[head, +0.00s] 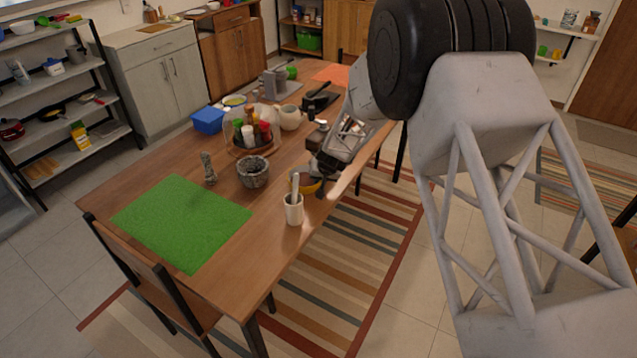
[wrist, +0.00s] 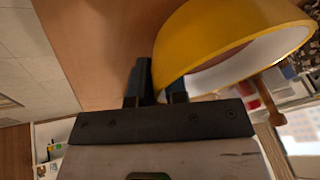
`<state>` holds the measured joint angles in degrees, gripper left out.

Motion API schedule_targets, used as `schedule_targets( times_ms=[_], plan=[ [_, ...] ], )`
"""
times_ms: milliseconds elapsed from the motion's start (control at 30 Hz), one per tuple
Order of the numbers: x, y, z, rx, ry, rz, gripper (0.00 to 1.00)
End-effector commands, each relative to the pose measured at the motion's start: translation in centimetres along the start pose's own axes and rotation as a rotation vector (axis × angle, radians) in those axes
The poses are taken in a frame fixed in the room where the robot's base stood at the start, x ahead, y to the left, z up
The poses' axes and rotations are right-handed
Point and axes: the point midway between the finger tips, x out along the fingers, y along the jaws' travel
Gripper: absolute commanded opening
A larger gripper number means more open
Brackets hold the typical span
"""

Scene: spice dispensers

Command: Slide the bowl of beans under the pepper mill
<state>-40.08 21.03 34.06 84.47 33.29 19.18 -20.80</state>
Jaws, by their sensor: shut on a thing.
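A yellow bowl (head: 311,186) with a pale inside is near the right edge of the wooden table. It shows large in the wrist view (wrist: 215,38), and I cannot make out beans in it. My gripper (head: 322,183) is low at the bowl's right side. In the wrist view my gripper (wrist: 160,82) is shut on the bowl's wall, one finger on each side of it. I cannot tell for sure which thing is the pepper mill; a slim grey speckled upright piece (head: 209,169) stands left of the bowl.
A white cup (head: 293,209) with a stick in it stands close in front of the bowl. A stone mortar (head: 253,173) is to its left. A round tray of spice jars (head: 252,139), a pale jug (head: 290,118) and a black device (head: 318,98) stand farther back. A green mat (head: 182,222) lies at left.

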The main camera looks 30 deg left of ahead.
Motion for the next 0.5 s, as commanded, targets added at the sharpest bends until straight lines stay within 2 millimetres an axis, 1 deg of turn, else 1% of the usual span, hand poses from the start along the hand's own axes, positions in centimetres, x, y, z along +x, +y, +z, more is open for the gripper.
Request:
schedule_targets(
  times_ms=[233, 500],
  plan=[
    [0.5, 0.7, -1.5, 0.0, 0.0, 0.001, 0.0],
    [0.7, 0.9, -2.1, 0.0, 0.0, 0.0, 0.0]
  ],
)
